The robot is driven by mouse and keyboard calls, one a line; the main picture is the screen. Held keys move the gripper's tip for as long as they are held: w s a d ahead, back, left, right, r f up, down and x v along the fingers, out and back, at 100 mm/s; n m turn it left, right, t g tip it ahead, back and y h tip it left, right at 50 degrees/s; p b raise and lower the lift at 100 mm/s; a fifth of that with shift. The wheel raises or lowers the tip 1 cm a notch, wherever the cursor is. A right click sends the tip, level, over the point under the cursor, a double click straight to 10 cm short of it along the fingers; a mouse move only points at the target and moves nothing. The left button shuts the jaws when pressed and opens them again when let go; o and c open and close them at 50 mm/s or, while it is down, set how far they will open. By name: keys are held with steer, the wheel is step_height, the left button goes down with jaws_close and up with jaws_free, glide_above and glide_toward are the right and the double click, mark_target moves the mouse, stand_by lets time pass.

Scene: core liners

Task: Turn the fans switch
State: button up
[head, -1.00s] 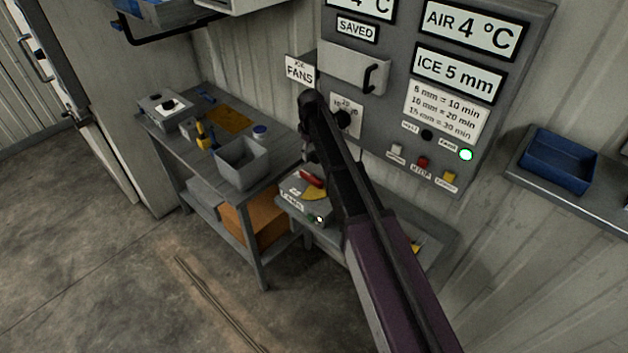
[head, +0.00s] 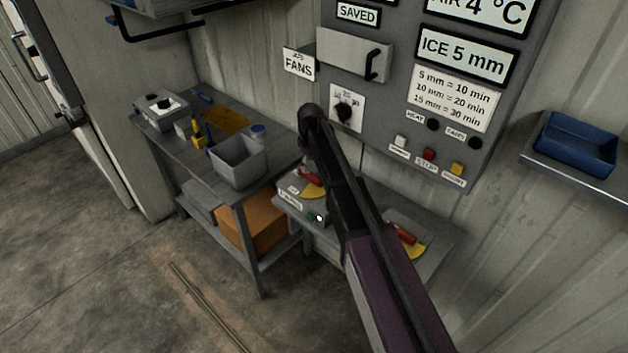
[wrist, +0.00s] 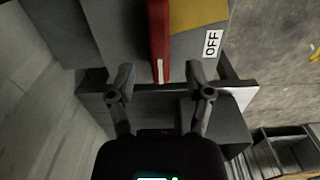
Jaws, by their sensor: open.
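A white FANS sign (head: 299,63) sticks out from the left side of the grey control panel (head: 400,100). Low at the wall, a red lever (head: 308,177) with a yellow plate is partly behind my arm; its label is too small to read. A second red lever (head: 405,234) with a yellow plate lies to its right. In the wrist view, a red lever (wrist: 159,40) stands beside a yellow plate and an OFF label (wrist: 211,43). My gripper (wrist: 163,84) is open, a finger on each side of the lever's end. I cannot tell whether they touch.
The panel has a black rotary knob (head: 344,111), a handled cover (head: 354,56) and several buttons. A workbench (head: 174,152) with a grey bin (head: 238,160) stands left. A shelf with a blue tray (head: 576,143) is right. Floor at lower left is mostly clear.

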mark_target(311, 174)
steer(key=shift+f+b, duration=2.05)
steer(key=shift+f, duration=0.35)
